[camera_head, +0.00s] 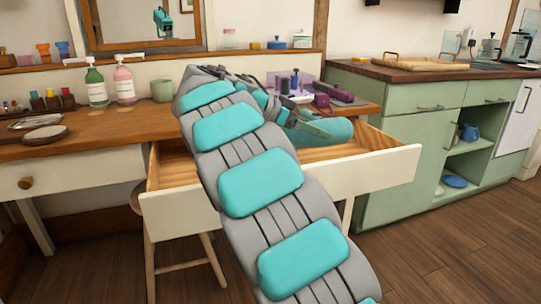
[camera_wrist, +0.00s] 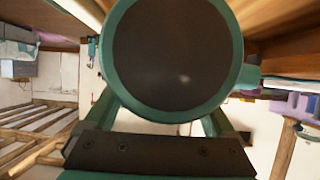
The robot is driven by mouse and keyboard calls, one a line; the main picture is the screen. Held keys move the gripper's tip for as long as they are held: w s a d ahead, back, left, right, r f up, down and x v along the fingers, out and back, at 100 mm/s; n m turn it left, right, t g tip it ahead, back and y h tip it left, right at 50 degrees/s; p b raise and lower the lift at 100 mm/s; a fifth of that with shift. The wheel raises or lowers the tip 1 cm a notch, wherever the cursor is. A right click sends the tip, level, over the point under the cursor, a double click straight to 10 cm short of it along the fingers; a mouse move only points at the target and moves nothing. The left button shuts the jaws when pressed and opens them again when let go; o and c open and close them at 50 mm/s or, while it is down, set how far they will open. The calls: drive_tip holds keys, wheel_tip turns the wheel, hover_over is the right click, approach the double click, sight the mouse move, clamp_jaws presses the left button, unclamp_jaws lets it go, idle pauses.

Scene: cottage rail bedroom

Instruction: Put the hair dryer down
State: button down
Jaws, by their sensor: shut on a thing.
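The hair dryer (camera_head: 328,130) is teal and hangs over the open drawer (camera_head: 285,200) of the wooden dressing table. My gripper (camera_head: 290,112) is shut on it, partly hidden behind my arm in the head view. In the wrist view the dryer's round dark end with a teal rim (camera_wrist: 170,50) fills the upper middle, close to the camera. It hides the fingertips. I cannot tell whether the dryer touches the drawer.
Purple items (camera_head: 335,92) stand right of my gripper. A green cabinet (camera_head: 400,135) adjoins the right.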

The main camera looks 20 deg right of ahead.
wheel_tip(320, 180, down, 10)
drive_tip(key=shift+r, duration=0.1)
idle(0.4)
drive_tip(key=shift+b, duration=0.3)
unclamp_jaws()
drive_tip(key=v, duration=1.2)
